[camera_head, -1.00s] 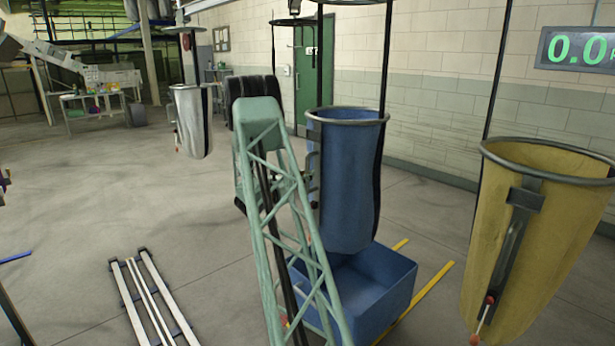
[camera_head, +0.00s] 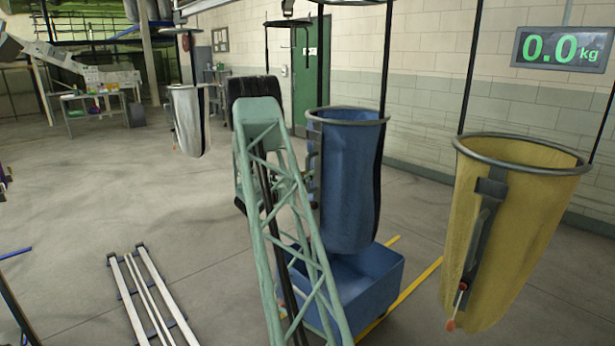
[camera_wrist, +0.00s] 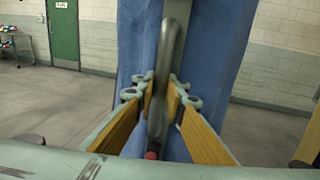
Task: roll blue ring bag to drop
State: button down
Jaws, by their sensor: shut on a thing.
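The blue ring bag (camera_head: 350,190) hangs upright from its metal ring, above a blue bin (camera_head: 375,290). Its lower end overlaps the bin in the head view; I cannot tell whether it touches. In the wrist view the blue bag (camera_wrist: 225,50) fills the middle, with a grey upright handle (camera_wrist: 172,55) on its front. My gripper (camera_wrist: 160,100) is shut on this handle, a finger on each side. A red tip (camera_wrist: 151,155) shows at the handle's lower end. In the head view my arm mostly hides the gripper.
A yellow bag (camera_head: 510,230) hangs close on the right. A white bag (camera_head: 187,120) hangs farther back left. A wall display (camera_head: 562,48) reads 0.0 kg. Yellow floor lines (camera_head: 425,280) run beside the bin, and metal rails (camera_head: 145,295) lie at front left.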

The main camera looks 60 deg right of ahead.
jog(key=c, duration=2.6)
grip_release()
jog(key=shift+c, duration=0.2)
jog(key=shift+w+a, duration=0.1)
jog(key=shift+a, duration=0.05)
jog(key=v, duration=1.1)
jog(key=shift+a, duration=0.35)
jog(key=shift+w, duration=0.1)
